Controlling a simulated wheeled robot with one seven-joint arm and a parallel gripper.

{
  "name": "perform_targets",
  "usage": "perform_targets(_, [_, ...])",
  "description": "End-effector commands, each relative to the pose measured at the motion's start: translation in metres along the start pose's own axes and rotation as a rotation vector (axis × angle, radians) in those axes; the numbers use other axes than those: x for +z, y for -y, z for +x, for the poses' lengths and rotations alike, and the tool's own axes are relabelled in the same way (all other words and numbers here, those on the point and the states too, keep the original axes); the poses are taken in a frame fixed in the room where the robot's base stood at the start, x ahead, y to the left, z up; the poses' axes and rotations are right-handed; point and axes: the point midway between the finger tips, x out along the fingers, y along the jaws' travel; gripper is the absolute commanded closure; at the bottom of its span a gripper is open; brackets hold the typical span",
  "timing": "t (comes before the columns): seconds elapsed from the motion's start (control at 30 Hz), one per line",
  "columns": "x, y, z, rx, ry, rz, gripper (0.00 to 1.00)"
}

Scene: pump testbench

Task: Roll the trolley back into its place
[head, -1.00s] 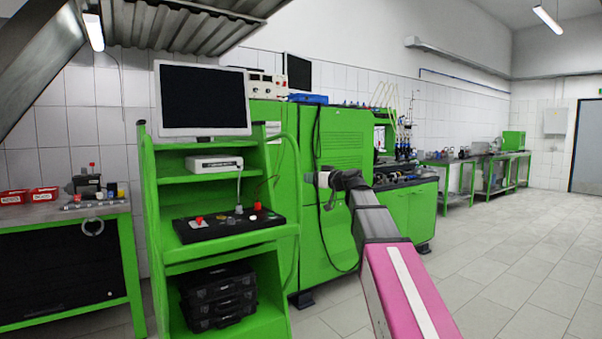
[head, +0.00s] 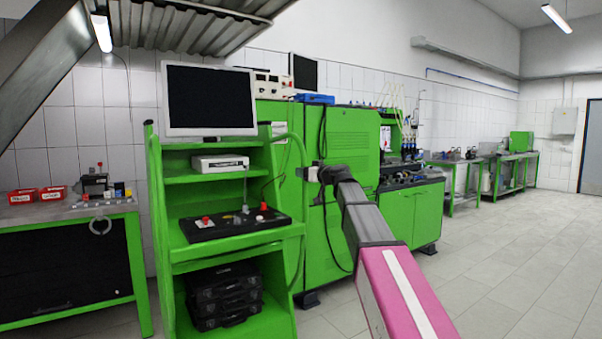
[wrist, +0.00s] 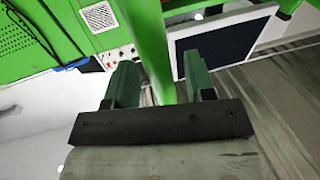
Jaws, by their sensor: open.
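The trolley is a green shelved cart (head: 228,248) at left of centre in the head view, standing upright on the floor. It carries a monitor (head: 210,98), a white box (head: 220,162), a black control panel (head: 225,225) and stacked black cases (head: 224,297). My gripper (head: 304,173) is at the trolley's right side, by its curved tube handle. In the wrist view my gripper (wrist: 160,82) is open, with a green tube (wrist: 152,45) running between its two fingers. I cannot tell whether the fingers touch it.
A green test machine (head: 345,135) stands behind and right of the trolley. A workbench (head: 60,213) with red boxes (head: 38,195) is at left. More benches (head: 490,160) line the wall at right. The tiled floor (head: 490,265) at right is clear.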

Motion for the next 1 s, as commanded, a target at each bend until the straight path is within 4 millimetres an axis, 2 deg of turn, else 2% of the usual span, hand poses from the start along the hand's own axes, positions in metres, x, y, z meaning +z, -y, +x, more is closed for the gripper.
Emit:
perform_targets(0.03, [-0.001, -0.001, 0.009, -0.001, 0.000, 0.000, 0.51])
perform_targets(0.2, [0.000, -0.001, 0.023, -0.001, 0.000, 0.000, 0.51])
perform_targets(0.5, [0.000, 0.000, 0.025, 0.000, 0.000, 0.000, 0.51])
perform_targets(0.57, [0.000, 0.000, 0.025, 0.000, 0.000, 0.000, 0.67])
perform_targets(0.6, [0.000, 0.000, 0.025, 0.000, 0.000, 0.000, 0.80])
perform_targets(0.67, [0.000, 0.000, 0.025, 0.000, 0.000, 0.000, 0.99])
perform_targets(1.0, [-0.001, -0.002, 0.033, -0.001, 0.000, 0.000, 1.00])
